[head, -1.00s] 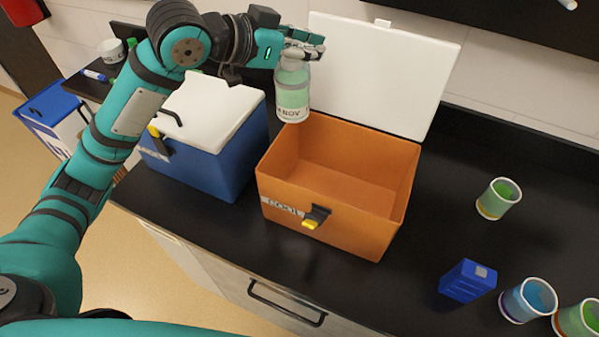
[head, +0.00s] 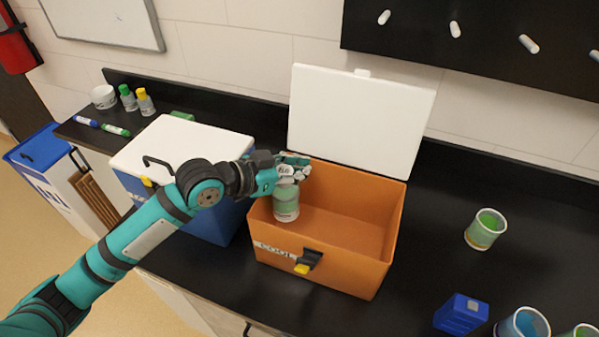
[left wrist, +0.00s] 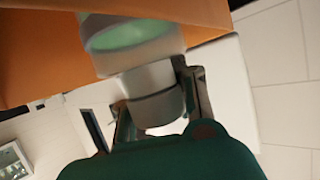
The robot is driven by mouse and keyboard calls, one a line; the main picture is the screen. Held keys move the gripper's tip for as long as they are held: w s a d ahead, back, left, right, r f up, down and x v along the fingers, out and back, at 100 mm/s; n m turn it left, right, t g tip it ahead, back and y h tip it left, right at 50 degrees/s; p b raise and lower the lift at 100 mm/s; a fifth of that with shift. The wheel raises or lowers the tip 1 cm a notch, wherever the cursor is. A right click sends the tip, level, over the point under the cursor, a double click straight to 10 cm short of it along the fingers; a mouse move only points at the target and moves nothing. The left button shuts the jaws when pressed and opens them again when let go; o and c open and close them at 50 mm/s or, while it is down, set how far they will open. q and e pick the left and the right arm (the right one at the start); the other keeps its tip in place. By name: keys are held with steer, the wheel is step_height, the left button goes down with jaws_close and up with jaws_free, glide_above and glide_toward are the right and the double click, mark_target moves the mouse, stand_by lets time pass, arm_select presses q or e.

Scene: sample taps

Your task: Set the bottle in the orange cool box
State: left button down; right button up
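The bottle (head: 286,203) has pale green contents and is upright inside the left part of the open orange cool box (head: 330,275). My left gripper (head: 290,172) is above it, shut on its top. In the left wrist view the gripper's fingers (left wrist: 158,100) sit on both sides of the bottle's neck, and the green body of the bottle (left wrist: 125,38) is beside the orange wall (left wrist: 35,55). I cannot tell whether the bottle's base touches the box floor. The box's white lid (head: 360,120) stands open behind. My right gripper is not in view.
A blue cool box with a shut white lid (head: 185,145) stands left of the orange one. A green-filled cup (head: 485,230), a blue block (head: 461,315) and a blue-filled cup (head: 523,326) are to the right. Pegs (head: 455,30) stick out above.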

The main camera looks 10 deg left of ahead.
arm_select(q)
step_height(320, 180, down, 2)
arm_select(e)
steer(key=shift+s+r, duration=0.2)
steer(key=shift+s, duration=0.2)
